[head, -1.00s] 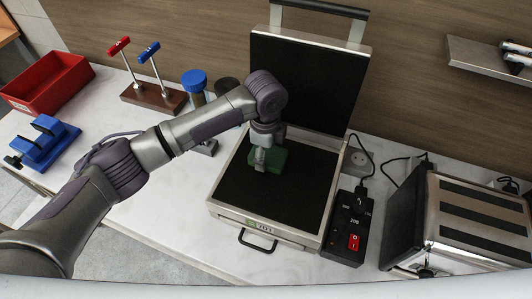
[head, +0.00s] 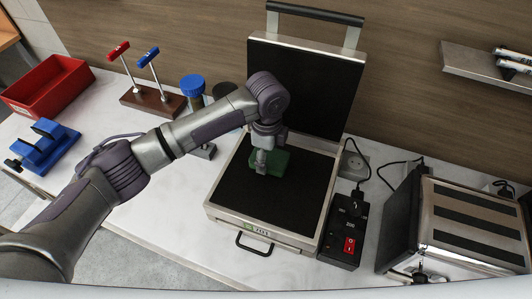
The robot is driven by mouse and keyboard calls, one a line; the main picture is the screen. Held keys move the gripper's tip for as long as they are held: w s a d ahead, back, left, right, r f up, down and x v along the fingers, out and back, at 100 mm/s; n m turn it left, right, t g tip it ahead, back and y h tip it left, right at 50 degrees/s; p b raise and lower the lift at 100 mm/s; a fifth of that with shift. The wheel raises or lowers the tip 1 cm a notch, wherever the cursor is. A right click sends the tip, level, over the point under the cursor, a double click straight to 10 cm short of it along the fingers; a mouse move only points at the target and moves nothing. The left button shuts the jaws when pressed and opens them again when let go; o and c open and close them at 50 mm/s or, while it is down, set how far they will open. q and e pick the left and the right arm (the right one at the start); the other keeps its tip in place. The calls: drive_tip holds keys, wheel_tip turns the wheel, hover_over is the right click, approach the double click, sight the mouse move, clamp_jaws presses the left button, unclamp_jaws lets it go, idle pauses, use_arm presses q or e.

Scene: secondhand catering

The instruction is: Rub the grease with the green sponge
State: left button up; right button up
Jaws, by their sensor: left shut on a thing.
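The green sponge (head: 280,166) rests against the black plate of the open press (head: 272,196), toward its back left. My left gripper (head: 262,168) points down and is shut on the sponge, partly hiding it. The press has a raised black lid (head: 305,88) with a metal handle on top and a pale frame. I cannot make out any grease on the dark plate. My right gripper is not in the head view.
A black control box (head: 345,230) with a red switch stands right of the press, and a metal appliance (head: 460,222) beyond it. Left are a red bin (head: 48,88), a blue clamp (head: 45,146), a wooden stand (head: 153,101) and a blue-capped jar (head: 193,86).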

use_arm(q)
drive_tip(key=shift+w+r+p, duration=0.1)
drive_tip(key=shift+r+p, duration=0.25)
drive_tip(key=shift+r, duration=0.45)
drive_tip(key=r+p, duration=0.2)
drive_tip(key=p, duration=0.1)
drive_tip(key=shift+a+r, duration=0.25)
drive_tip(key=shift+r, duration=0.15)
drive_tip(key=shift+d+r, duration=0.1)
drive_tip(key=shift+r, duration=1)
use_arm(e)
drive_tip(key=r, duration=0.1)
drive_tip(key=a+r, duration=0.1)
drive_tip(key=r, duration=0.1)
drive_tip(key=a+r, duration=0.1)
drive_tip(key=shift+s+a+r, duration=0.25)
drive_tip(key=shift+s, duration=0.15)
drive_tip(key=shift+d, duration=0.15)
use_arm(q)
drive_tip(key=shift+f, duration=0.1)
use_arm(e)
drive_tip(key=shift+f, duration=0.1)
